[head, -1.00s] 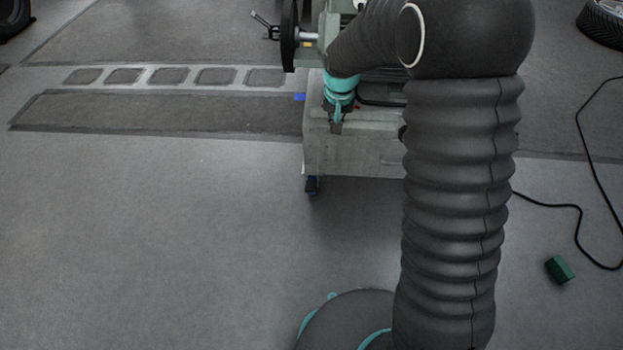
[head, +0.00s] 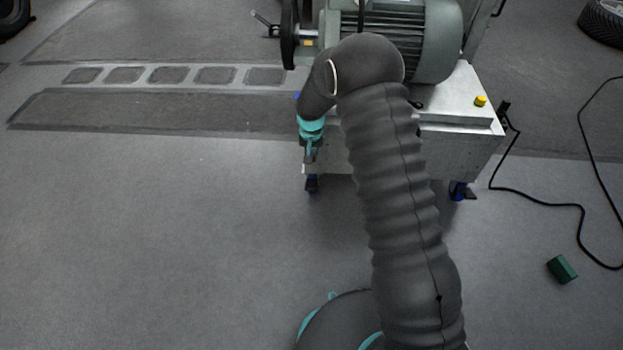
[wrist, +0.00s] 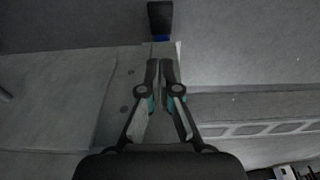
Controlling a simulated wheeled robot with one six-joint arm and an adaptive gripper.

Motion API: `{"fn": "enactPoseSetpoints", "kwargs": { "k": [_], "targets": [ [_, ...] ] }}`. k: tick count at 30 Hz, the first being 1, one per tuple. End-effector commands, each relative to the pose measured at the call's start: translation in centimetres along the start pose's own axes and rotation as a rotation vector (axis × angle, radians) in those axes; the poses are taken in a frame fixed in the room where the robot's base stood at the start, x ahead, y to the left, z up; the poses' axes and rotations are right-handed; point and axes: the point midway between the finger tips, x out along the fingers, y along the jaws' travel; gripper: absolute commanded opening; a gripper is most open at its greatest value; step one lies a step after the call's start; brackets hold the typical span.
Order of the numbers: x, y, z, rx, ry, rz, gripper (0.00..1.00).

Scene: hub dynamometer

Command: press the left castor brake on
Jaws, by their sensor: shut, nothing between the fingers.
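The left castor (head: 312,184) shows under the left front corner of the grey cart (head: 460,152), with a dark pedal and some blue. In the wrist view its dark brake pedal (wrist: 160,17) stands at the top middle, with blue at its lower end. My gripper (head: 309,156) is just above the castor in the head view, pointing down. In the wrist view my gripper (wrist: 160,66) has its fingertips together and empty, in line with the pedal and apart from it in the picture. Whether the pedal is up or down I cannot tell.
The right castor (head: 462,191) is under the cart's other front corner. A motor (head: 395,35) and a yellow button (head: 481,101) are on the cart. A black cable (head: 545,204) and a green block (head: 561,269) lie on the floor at right. The floor at left is clear.

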Motion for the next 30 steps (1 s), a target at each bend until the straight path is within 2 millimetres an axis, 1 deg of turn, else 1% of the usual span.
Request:
{"fn": "enactPoseSetpoints", "kwargs": {
  "k": [5,8,15,20,25,30],
  "targets": [
    [1.4,0.0,0.1,0.0,-0.002,0.001,0.0],
    [3.0,0.0,0.1,0.0,-0.003,0.001,0.0],
    [7.5,0.0,0.1,0.0,-0.002,0.001,0.0],
    [10.4,0.0,0.1,0.0,-0.002,0.001,0.0],
    [12.2,0.1,1.3,-0.001,-0.001,0.001,0.0],
    [13.2,0.0,1.8,0.001,0.001,0.0,0.0]
  ]
}}
